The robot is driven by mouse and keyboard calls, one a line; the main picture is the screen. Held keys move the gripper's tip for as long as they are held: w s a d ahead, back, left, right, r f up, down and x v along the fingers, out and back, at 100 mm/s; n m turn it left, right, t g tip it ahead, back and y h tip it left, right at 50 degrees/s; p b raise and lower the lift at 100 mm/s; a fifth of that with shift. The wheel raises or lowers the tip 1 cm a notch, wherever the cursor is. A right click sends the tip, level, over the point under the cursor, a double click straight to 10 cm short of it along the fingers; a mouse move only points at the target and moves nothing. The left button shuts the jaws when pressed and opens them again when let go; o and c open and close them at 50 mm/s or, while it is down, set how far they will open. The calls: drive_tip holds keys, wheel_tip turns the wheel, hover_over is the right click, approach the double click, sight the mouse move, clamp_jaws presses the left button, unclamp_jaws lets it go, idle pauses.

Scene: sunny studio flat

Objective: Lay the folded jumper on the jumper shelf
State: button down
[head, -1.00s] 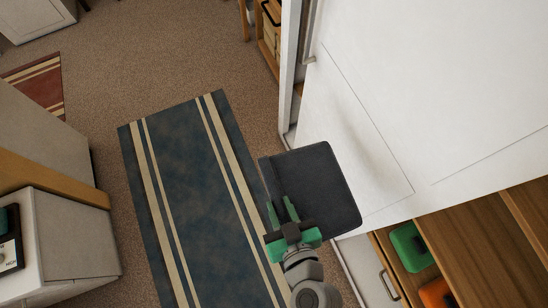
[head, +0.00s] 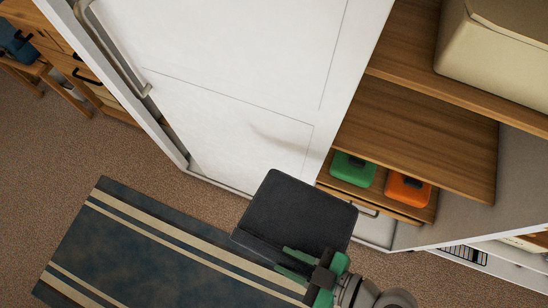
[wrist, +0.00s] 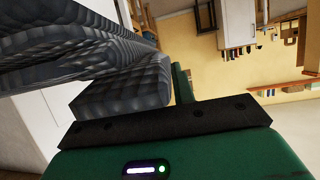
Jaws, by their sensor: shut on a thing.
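The folded jumper (head: 300,210) is a dark grey, flat, squarish bundle in the lower middle of the head view. My gripper (head: 284,261), green and grey, is shut on its near edge and holds it up in front of the white door. In the wrist view the jumper (wrist: 125,85) shows as thick dark checked layers against my gripper's green finger. Wooden shelves stand to the right of the door. The middle shelf board (head: 430,130) has a broad bare top. No label shows which is the jumper shelf.
A cream box (head: 495,50) sits on the upper shelf. A green item (head: 353,168) and an orange item (head: 408,189) lie on the low level under the middle board. The white door (head: 230,80) borders the shelves on the left. A blue striped rug (head: 150,250) lies on open carpet.

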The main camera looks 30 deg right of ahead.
drive_tip(key=s+d+f, duration=0.2)
drive_tip(key=s+d, duration=1.4)
drive_tip(key=s, duration=0.3)
drive_tip(key=shift+s, duration=0.15)
drive_tip(key=shift+d, duration=0.15)
idle(1.3)
